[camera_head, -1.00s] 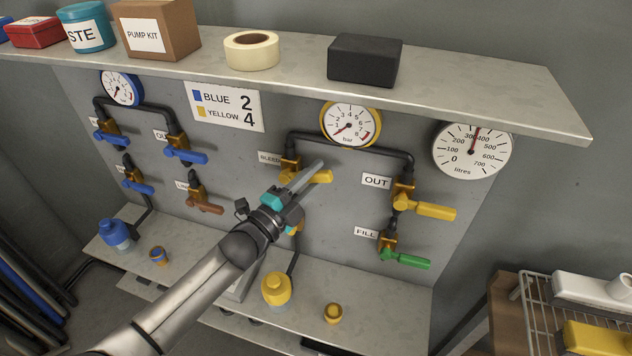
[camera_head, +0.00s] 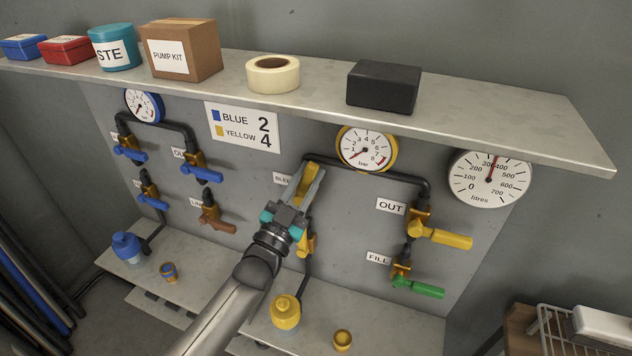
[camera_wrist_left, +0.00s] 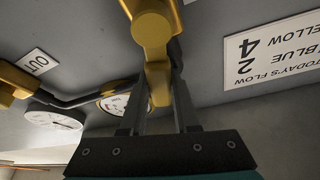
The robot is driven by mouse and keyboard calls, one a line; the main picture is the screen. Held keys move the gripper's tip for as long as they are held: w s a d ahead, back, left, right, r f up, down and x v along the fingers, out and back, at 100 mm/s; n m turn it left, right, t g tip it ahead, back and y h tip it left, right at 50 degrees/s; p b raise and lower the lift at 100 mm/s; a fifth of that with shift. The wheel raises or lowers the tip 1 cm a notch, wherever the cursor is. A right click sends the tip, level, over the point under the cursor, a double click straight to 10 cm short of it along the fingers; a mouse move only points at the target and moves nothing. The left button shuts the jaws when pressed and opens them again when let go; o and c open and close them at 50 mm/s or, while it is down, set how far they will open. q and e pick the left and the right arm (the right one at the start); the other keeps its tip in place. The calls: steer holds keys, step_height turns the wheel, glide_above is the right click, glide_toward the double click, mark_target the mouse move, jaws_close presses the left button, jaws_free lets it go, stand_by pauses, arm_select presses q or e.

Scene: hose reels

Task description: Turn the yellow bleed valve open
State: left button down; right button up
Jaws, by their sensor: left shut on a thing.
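In the left wrist view the yellow handle (camera_wrist_left: 160,88) lies between the two dark fingers, below the rounded valve body (camera_wrist_left: 152,28). In the head view the fingers hide part of the handle. My right gripper is not in view.
The yellow OUT valve (camera_head: 440,235) and green FILL valve (camera_head: 418,287) are to the right. Another yellow fitting (camera_head: 306,243) sits close beside my gripper. A shelf (camera_head: 480,118) with boxes and tape juts out above. A yellow bottle (camera_head: 285,311) stands on the ledge below.

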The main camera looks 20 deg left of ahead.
arm_select(q)
steer(key=shift+a+r+n+y, duration=0.1)
steer(key=shift+a+n+y, duration=0.3)
steer(key=shift+n, duration=0.5)
steer(key=shift+a+f+n+y, duration=0.1)
steer(key=shift+a+n+y, duration=0.3)
steer(key=shift+n, duration=0.5)
steer(key=shift+a+r+n+y, duration=0.1)
steer(key=shift+a+n+y, duration=0.15)
steer(key=shift+n+y, duration=0.45)
steer(key=shift+n, duration=0.3)
steer(key=c, duration=0.6)
jaws_free()
steer(key=shift+c, duration=0.2)
steer(key=b+v, duration=0.1)
steer(key=v, duration=1.4)
steer(key=shift+f+b, duration=0.35)
steer(key=shift+b, duration=0.05)
